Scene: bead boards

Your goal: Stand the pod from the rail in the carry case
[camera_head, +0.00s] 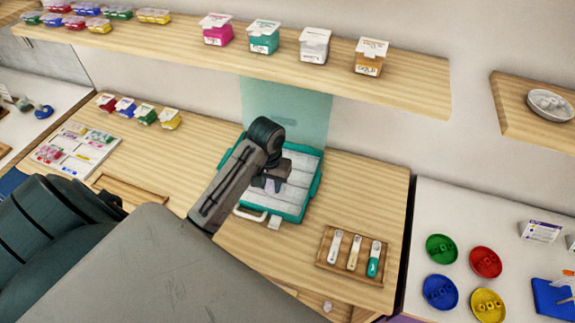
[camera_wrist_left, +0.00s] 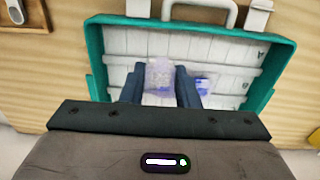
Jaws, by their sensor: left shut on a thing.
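The open carry case (camera_head: 316,178) has a teal rim, white slatted inside and translucent teal lid (camera_head: 285,112) standing up behind it. In the left wrist view its rim (camera_wrist_left: 280,66) and white handle show. My left gripper (camera_head: 268,184) is over the case, pointing down. In the left wrist view my gripper (camera_wrist_left: 161,86) is shut on a clear, pale pod (camera_wrist_left: 160,75). I cannot tell whether the pod touches the case floor. Another clear pod with a blue mark (camera_wrist_left: 203,85) is in the case, just right of the gripper.
A wooden tray (camera_head: 326,262) with several slim tools lies right of the case. A wooden strip (camera_head: 135,192) and a sorting tray (camera_head: 50,158) lie left. A shelf (camera_head: 420,92) with tubs (camera_head: 315,45) hangs above. Coloured dishes (camera_head: 485,262) are on the right table.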

